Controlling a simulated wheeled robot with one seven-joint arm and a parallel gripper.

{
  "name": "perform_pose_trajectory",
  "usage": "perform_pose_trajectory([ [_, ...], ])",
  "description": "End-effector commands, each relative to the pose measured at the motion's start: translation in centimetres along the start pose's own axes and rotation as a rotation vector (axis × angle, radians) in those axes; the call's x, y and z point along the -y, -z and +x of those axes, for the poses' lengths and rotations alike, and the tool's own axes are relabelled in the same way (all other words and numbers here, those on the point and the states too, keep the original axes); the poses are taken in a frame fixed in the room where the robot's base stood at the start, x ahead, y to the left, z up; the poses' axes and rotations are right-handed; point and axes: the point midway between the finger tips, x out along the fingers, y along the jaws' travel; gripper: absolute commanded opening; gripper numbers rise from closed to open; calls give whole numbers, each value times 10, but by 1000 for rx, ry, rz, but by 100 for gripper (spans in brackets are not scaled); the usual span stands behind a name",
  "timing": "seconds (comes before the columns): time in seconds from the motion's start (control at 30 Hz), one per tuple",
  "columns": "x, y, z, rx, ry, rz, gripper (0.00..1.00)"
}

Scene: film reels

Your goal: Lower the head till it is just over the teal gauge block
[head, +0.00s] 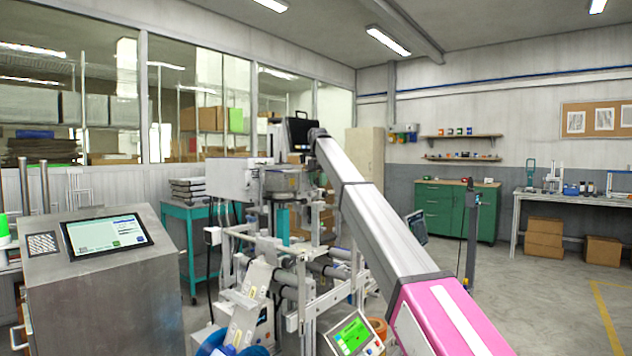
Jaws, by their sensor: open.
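A labelling or film machine (300,270) with a metal frame, rollers and film stands in the middle. High on it, a grey and black head unit (285,180) sits on the column. Below this unit is an upright teal block (282,226), which looks like the gauge block. A gap seems to lie between them, but its size is hard to tell at this distance. A long grey beam with a pink end (440,310) slants across the front and hides part of the machine's right side. My gripper is not in view.
A steel console with a touchscreen (105,232) stands at the left front. A small green-screened panel (352,334) is at the bottom centre. A teal cart (190,238) is behind the console. Open floor (545,290) lies to the right, before a green cabinet (455,210).

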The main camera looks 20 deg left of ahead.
Motion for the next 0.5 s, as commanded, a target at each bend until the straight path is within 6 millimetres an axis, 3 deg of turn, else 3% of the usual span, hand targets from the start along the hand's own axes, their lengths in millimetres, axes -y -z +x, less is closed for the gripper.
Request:
perform_pose_trajectory([
  [0.13,0,0,0,0,0,0,43],
  [0.17,0,0,0,0,0,0,37],
  [0.27,0,0,0,0,1,0,4],
  [0.5,3,2,0,20,4,1,4],
])
